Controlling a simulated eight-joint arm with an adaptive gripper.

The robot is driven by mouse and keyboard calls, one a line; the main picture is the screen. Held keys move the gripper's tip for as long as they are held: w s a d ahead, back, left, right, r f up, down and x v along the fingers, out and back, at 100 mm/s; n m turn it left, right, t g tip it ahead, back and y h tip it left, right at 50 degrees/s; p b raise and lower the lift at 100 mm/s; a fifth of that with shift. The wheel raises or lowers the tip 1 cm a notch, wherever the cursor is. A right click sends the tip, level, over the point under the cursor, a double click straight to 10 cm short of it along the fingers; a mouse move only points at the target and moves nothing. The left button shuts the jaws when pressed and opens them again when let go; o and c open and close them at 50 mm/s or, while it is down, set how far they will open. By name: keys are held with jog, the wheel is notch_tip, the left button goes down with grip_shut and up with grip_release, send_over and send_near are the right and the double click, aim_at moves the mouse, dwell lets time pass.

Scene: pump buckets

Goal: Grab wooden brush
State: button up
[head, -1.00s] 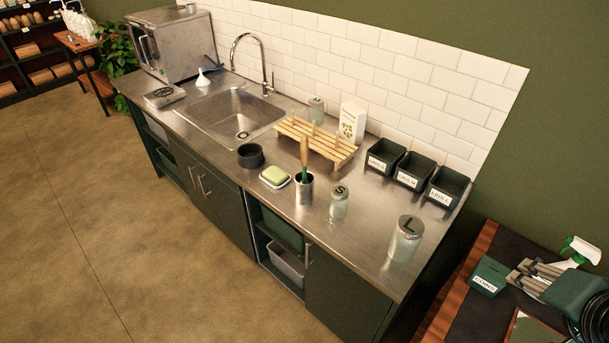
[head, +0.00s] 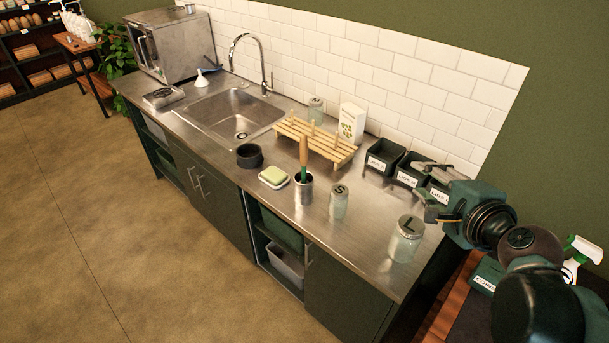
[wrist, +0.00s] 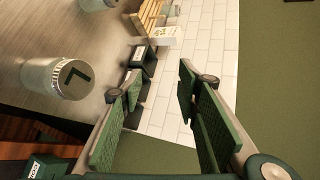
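The wooden brush (head: 304,153) stands upright in a metal cup (head: 303,190) near the counter's front edge, in the head view. Its light wooden handle points up and its green lower part goes into the cup, where its end is hidden. My gripper (head: 428,190) is at the right end of the counter, well to the right of the brush, in front of the dark bins. It is open and empty, its two fingers spread apart in the wrist view (wrist: 160,78). The brush does not show in the wrist view.
A jar marked L (head: 405,240) stands below and left of my gripper; a jar marked S (head: 339,203) is beside the cup. A soap dish (head: 273,178), black bowl (head: 250,156) and wooden rack (head: 318,140) are near the brush. Labelled bins (head: 384,158) line the wall.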

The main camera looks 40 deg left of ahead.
jog(key=s+a+f+m+y, duration=0.1)
jog(key=a+m+y, duration=0.45)
jog(key=a, duration=1.15)
jog(key=m+b, duration=0.1)
jog(key=m, duration=0.8)
send_near(305, 149)
jog(key=x, duration=0.3)
jog(key=shift+w+a+f, duration=0.1)
jog(key=shift+w+a, duration=0.05)
jog(key=shift+w, duration=0.1)
jog(key=shift+a, duration=0.1)
jog(key=shift+x, duration=1.2)
jog(key=shift+a, duration=0.1)
jog(key=shift+b+x, duration=0.4)
jog(key=shift+x, duration=2.1)
jog(key=shift+c, duration=0.6)
